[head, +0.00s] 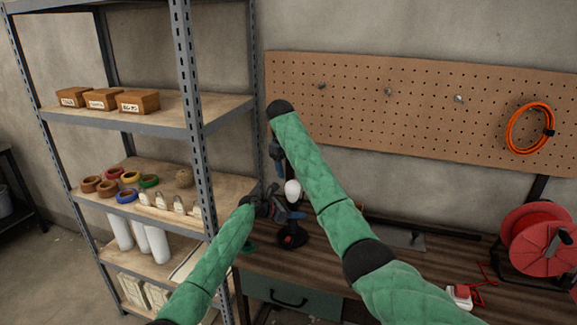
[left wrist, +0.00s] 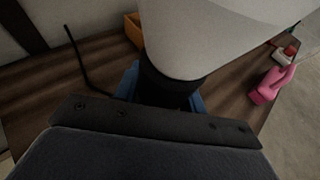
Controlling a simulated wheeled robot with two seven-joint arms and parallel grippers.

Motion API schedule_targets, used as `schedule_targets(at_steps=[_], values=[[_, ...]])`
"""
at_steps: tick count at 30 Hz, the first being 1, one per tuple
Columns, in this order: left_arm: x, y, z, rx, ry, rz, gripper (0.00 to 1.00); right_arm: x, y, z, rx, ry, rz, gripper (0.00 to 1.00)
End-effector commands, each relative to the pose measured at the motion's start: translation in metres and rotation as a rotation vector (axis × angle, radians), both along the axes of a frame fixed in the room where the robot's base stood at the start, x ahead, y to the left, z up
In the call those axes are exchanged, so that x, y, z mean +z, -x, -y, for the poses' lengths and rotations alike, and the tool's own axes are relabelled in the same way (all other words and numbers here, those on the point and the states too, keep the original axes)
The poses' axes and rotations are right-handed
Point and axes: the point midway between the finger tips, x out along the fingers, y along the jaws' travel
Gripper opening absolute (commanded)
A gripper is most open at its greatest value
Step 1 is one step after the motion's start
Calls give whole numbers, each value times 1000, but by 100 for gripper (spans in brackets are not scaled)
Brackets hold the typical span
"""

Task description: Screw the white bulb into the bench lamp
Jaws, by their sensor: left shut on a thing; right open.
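The white bulb (head: 292,188) stands upright above the bench lamp (head: 291,239), a dark lamp with a round base on the bench. In the left wrist view the bulb's white body (left wrist: 215,35) fills the top and narrows into a dark collar. My left gripper (head: 288,213) is shut around that dark socket part of the lamp, just below the bulb; its blue fingers flank the collar (left wrist: 165,88). The bulb's threads are hidden. My right gripper (head: 278,168) is open and points down just above the bulb, apart from it as far as I can tell.
A metal shelf (head: 185,125) with boxes, tape rolls and white cylinders stands close at left. A pegboard (head: 400,105) hangs behind. The wooden bench (head: 330,262) carries a red cable reel (head: 535,245) at right. A pink bottle (left wrist: 272,85) and orange bin (left wrist: 133,28) show in the left wrist view.

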Motion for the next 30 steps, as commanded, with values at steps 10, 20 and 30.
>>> schedule_targets(at_steps=[10, 20, 30], values=[[2, -1, -1, 2, 1, 3, 0, -6, -1, 1, 0, 0, 0, 63], [2, -1, -1, 2, 1, 3, 0, -52, -7, 7, 0, 0, -1, 63], [2, -1, -1, 2, 1, 3, 0, -100, -14, 13, 0, 1, -1, 63]])
